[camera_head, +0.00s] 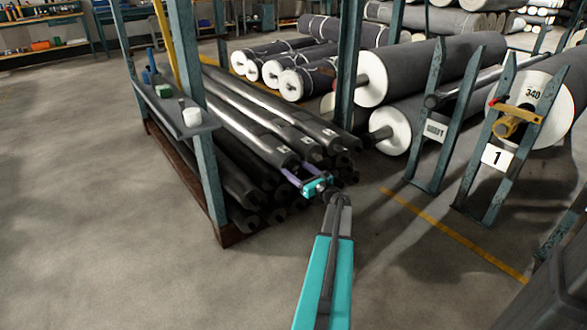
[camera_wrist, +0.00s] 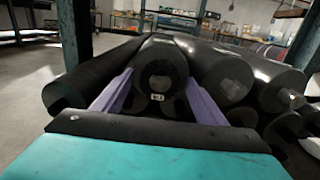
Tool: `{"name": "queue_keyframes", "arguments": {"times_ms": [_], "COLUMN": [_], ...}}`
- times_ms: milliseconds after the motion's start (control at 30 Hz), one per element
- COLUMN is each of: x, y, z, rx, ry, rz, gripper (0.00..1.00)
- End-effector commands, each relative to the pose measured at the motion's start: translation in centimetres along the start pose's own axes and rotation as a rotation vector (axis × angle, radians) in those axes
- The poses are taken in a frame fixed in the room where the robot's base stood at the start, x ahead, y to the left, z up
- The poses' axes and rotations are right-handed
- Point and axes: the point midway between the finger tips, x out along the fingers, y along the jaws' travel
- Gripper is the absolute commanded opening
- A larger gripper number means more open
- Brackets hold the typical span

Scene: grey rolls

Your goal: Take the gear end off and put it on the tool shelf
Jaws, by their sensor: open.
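A yellow fitting with a red part (camera_head: 512,120) sits on the shaft of the roll at stand 1; it may be the gear end, but I cannot tell for sure. A narrow dark shelf (camera_head: 199,129), which may be the tool shelf, is fixed to the blue posts at the left and carries small white, green and blue items. My gripper (camera_head: 301,171) is open at the near ends of the stacked dark tubes. In the wrist view its purple fingers (camera_wrist: 158,78) stand apart, one on each side of a dark tube end (camera_wrist: 160,66). Contact cannot be told.
Dark tubes (camera_head: 238,110) lie stacked on a low rack between blue posts (camera_head: 203,165). Large grey rolls (camera_head: 430,60) with white ends lie behind. Blue-grey stands (camera_head: 495,155) rise at the right, one bearing a number 1 plate. The floor (camera_head: 110,240) at the front left is clear.

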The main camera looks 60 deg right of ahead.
Motion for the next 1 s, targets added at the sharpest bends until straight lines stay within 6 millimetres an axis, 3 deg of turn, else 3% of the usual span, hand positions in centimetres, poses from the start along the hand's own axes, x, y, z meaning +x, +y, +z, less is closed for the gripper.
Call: {"name": "queue_keyframes", "arguments": {"times_ms": [67,400,1000], "x": [0.0,0.0,-1.6], "y": [0.0,0.0,0.0], "z": [0.0,0.0,0.1], "rx": [0.0,0.0,0.001], "ry": [0.0,0.0,-0.001], "rz": [0.0,0.0,0.0], "gripper": [0.59,0.01,0.0]}}
